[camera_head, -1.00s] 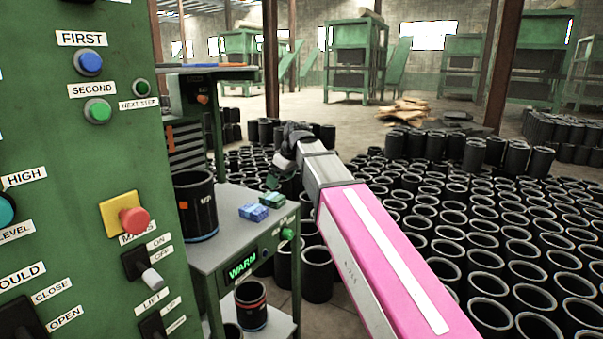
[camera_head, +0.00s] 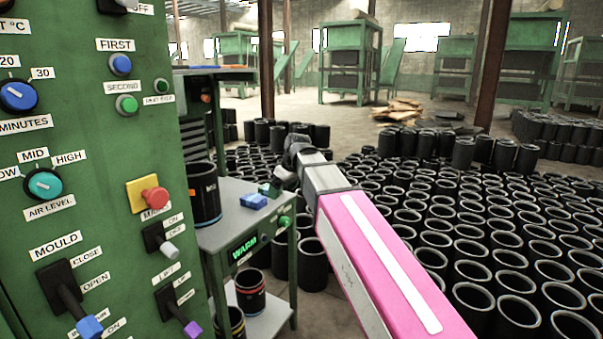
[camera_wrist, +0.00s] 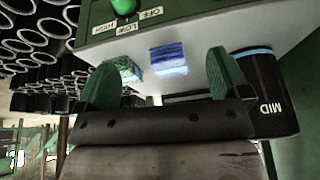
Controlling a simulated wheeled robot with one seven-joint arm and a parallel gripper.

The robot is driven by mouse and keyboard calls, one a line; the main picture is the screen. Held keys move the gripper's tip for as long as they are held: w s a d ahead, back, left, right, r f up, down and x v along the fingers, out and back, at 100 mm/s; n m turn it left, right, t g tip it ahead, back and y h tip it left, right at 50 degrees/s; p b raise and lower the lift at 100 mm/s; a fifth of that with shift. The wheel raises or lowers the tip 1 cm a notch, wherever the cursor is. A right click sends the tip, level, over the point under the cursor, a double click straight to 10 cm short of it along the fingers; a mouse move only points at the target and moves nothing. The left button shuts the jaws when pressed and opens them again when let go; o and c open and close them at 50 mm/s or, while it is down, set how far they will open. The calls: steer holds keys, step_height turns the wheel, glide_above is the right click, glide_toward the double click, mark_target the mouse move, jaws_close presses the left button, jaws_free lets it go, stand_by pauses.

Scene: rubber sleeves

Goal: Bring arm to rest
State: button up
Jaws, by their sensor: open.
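My arm, with a pink and grey casing, reaches out over the floor in the head view. My gripper (camera_head: 268,188) is at its far end, near the back right corner of the grey table (camera_head: 222,238); it is small and partly hidden there. In the wrist view its two green fingers (camera_wrist: 160,75) stand wide apart with nothing held between them. The blue block also shows in the head view (camera_head: 253,202).
A green control panel (camera_head: 95,200) with knobs and levers fills the left, close by. A black sleeve (camera_head: 204,195) stands on the table, and others stand on its lower shelf. Many black sleeves (camera_head: 470,225) cover the floor to the right. Green machines (camera_head: 350,60) stand far back.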

steer(key=s+d+f+m+h, duration=0.1)
steer(key=s+d+f+m, duration=0.2)
steer(key=s+d+f, duration=0.2)
steer(key=s+d+f+m+g+h, duration=0.1)
steer(key=s+d+f+m, duration=0.3)
steer(key=d+f, duration=0.8)
steer(key=s+d+f+m+g+h, duration=0.1)
steer(key=s+d+f+m, duration=0.2)
steer(key=f, duration=1.3)
steer(key=s+d, duration=0.3)
steer(key=d, duration=0.2)
steer(key=shift+s+d+f+m+h, duration=0.15)
steer(key=shift+s+d+m+h, duration=0.15)
steer(key=shift+m, duration=0.1)
steer(key=shift+o, duration=0.5)
steer(key=shift+a, duration=0.1)
